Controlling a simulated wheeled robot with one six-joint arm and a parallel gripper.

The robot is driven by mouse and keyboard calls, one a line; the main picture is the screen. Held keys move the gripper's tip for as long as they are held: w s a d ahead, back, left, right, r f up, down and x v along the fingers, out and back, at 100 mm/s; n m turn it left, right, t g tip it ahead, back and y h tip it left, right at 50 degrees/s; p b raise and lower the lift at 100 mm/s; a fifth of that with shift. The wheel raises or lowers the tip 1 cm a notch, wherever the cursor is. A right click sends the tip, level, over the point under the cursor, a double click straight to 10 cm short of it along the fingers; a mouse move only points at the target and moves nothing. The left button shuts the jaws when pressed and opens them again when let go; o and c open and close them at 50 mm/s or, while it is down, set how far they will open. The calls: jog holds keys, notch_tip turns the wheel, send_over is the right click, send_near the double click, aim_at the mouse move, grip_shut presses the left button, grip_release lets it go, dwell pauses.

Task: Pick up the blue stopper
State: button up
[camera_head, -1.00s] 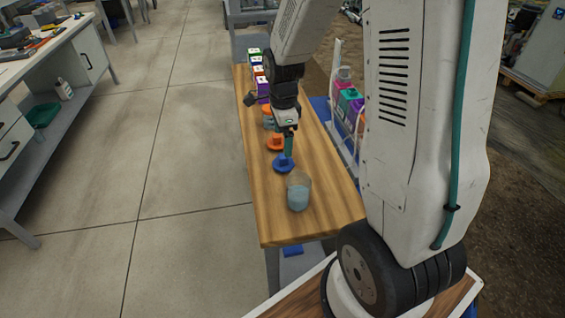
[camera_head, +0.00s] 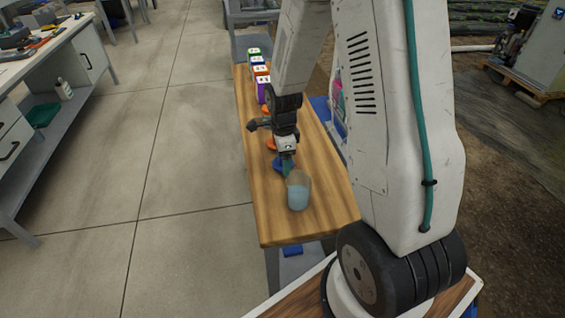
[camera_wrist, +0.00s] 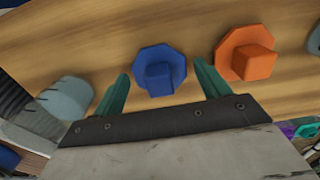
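The blue stopper (camera_wrist: 159,72) has a wide flat flange and a raised knob, and rests on the wooden bench (camera_head: 272,222). It also shows in the head view (camera_head: 281,167), partly hidden by my gripper. My gripper (camera_wrist: 162,88) is open with its two teal fingers apart. In the wrist view the stopper's knob lies between the fingers, towards their tips. The gripper is above the stopper; I cannot tell whether the fingers touch it.
An orange stopper (camera_wrist: 246,54) lies right beside the blue one. A clear beaker with bluish liquid (camera_head: 298,194) stands close in front. Several coloured boxes (camera_head: 262,88) line the bench's far end. The bench's near end is bare.

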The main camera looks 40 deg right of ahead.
jog(key=c, duration=0.7)
jog(key=shift+r, duration=0.15)
